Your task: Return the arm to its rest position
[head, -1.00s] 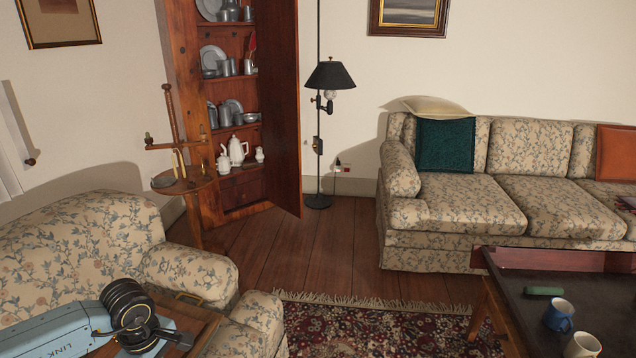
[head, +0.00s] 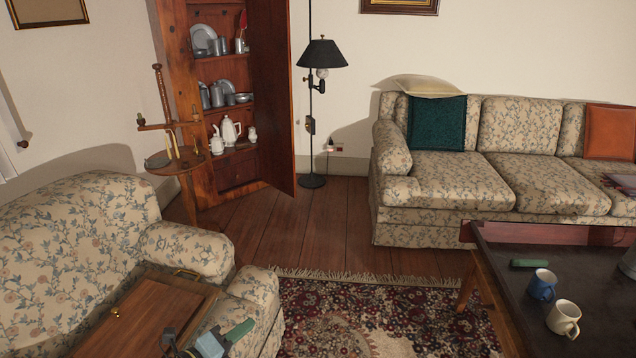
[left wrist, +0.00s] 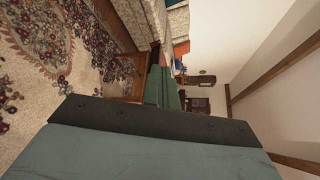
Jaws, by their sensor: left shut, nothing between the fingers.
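My left gripper (head: 238,331) shows at the bottom edge of the head view, left of centre. Its green fingers are shut with nothing between them, and they appear in front of the wooden surface by the armchair. In the left wrist view the green fingers (left wrist: 166,88) point away over the room, with the picture turned on its side. Most of my left arm is outside the head view. My right gripper is in neither view.
A floral armchair (head: 85,225) stands at left, close to a wooden lidded surface (head: 150,315). A dark table (head: 600,290) at right bears a blue mug (head: 541,285) and a white mug (head: 564,318). Patterned rug (head: 330,310) and bare floor (head: 320,225) lie between.

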